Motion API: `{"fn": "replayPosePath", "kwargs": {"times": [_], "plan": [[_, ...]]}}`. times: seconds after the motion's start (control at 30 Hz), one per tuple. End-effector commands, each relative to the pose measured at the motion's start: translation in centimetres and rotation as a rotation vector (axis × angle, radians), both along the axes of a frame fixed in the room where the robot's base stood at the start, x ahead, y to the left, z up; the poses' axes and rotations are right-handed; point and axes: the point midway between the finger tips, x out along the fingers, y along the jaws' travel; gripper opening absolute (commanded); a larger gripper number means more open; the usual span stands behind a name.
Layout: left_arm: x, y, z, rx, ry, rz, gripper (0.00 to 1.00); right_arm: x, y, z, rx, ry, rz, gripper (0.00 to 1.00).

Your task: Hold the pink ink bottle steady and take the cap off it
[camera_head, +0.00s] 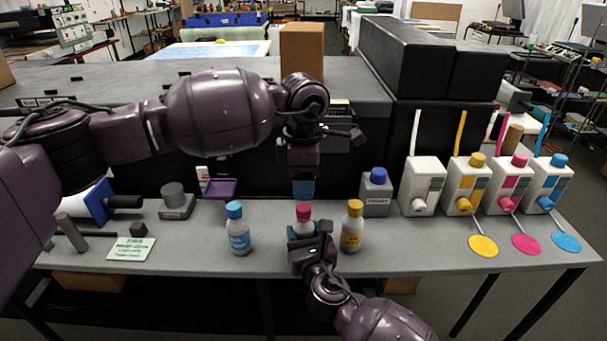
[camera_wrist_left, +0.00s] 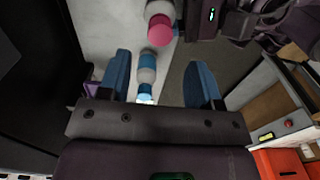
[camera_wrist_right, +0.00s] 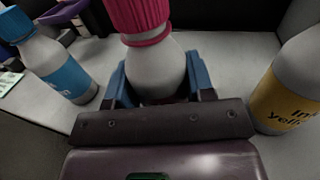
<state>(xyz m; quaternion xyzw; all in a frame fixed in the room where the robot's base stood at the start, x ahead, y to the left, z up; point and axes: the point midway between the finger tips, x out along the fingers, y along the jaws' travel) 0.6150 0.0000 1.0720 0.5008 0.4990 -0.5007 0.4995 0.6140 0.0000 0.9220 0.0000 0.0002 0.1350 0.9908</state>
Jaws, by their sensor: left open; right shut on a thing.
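The pink ink bottle, white with a pink cap (camera_head: 303,210), stands upright on the grey bench between the cyan and yellow bottles. My right gripper (camera_head: 304,240) is shut around its body, below the cap. In the right wrist view the blue fingers clasp the white bottle (camera_wrist_right: 155,68), and the ribbed pink cap is on top. My left gripper (camera_head: 303,188) is above and behind the pink cap, pointing down. In the left wrist view its blue fingers (camera_wrist_left: 162,85) are spread and empty, and the pink cap (camera_wrist_left: 160,29) lies beyond them, not between them.
A cyan bottle (camera_head: 238,228) stands to the left and a yellow bottle (camera_head: 352,226) close to the right. Several ink containers with coloured spouts, including a white one (camera_head: 423,187), stand farther right. A grey blue-capped container (camera_head: 376,193) stands behind the yellow bottle. The bench front is mostly clear.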

Motion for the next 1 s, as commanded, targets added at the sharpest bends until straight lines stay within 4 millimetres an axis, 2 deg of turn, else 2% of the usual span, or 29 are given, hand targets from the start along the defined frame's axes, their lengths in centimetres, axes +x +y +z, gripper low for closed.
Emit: {"fn": "replayPosePath", "kwargs": {"times": [0.3, 0.5, 0.9, 0.93, 1.0], "plan": [[-0.1, 0.0, -4.5, 0.001, 0.003, 0.003, 0.58, 0.0, 0.0, 0.0, 0.000, 0.000, 0.000, 0.00], [0.0, 0.0, -6.4, 0.000, 0.002, 0.004, 0.58, 0.0, 0.0, 0.0, 0.000, 0.000, 0.000, 0.00], [0.0, 0.0, -7.1, 0.001, 0.001, 0.003, 0.58, 0.0, 0.0, 0.0, 0.000, 0.000, 0.000, 0.00], [0.0, 0.0, -7.1, 0.001, 0.001, 0.003, 0.57, 0.0, 0.0, 0.0, 0.000, 0.000, 0.000, 0.00], [0.0, 0.0, -7.1, 0.001, 0.001, 0.003, 0.46, 0.0, 0.0, 0.0, 0.000, 0.000, 0.000, 0.00]]}}
